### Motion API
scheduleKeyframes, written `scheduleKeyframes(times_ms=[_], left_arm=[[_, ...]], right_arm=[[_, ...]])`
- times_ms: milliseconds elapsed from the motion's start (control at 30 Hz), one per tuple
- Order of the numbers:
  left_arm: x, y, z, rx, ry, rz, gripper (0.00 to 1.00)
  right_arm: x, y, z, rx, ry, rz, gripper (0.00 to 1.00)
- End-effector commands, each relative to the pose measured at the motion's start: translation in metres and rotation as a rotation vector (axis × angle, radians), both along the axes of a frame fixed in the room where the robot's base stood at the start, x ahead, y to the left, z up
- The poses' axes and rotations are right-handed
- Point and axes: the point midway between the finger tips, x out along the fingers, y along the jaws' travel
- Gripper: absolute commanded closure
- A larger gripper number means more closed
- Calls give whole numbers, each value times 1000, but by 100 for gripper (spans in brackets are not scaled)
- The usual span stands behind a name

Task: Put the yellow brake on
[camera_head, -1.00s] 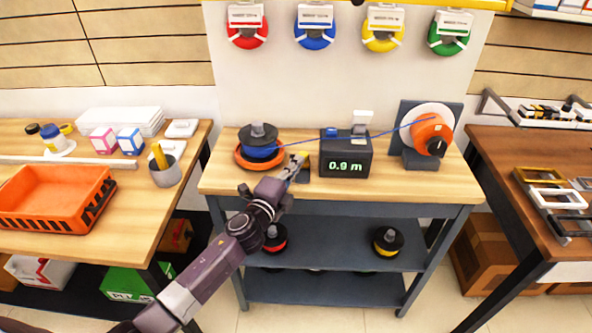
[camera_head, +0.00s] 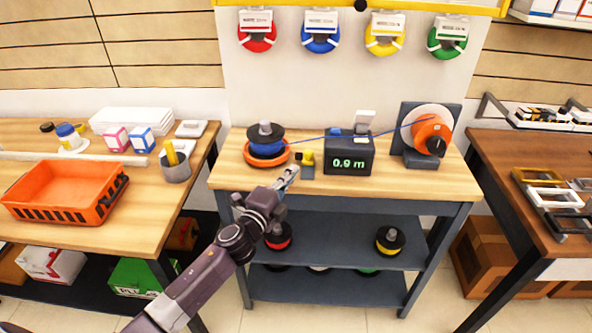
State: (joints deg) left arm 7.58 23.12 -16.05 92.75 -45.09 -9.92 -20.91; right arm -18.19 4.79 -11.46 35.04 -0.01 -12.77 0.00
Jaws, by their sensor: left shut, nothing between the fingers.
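The small yellow brake (camera_head: 306,157) with a dark end sits on the workbench, just right of the orange turntable (camera_head: 250,157). I cannot tell whether it is on. A blue spool (camera_head: 267,149) with a dark top stands on the turntable. A blue line (camera_head: 310,137) runs from it past the dark meter to the orange winder. My left gripper (camera_head: 291,176) is shut and empty, at the bench's front edge, in front of the brake and apart from it. My right gripper is not in view.
The meter (camera_head: 348,162) reads 0.9 m, and the orange winder (camera_head: 430,136) stands right of it. Spools, including a yellow one (camera_head: 389,241), stand on the lower shelves. An orange crate (camera_head: 65,192) is on the left table. The bench top's front strip is mostly clear.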

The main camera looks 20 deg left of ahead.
Motion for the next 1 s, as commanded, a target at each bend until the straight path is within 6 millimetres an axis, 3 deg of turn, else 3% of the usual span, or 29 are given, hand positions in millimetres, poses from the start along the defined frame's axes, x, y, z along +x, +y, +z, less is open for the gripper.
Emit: scheduleKeyframes(times_ms=[333,600,1000], left_arm=[[-53,6,-2,1,2,-1,100],[-76,9,-1,1,1,0,100],[-78,9,0,1,1,1,100]], right_arm=[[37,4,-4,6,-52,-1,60],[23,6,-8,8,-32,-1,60],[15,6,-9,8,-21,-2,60]])
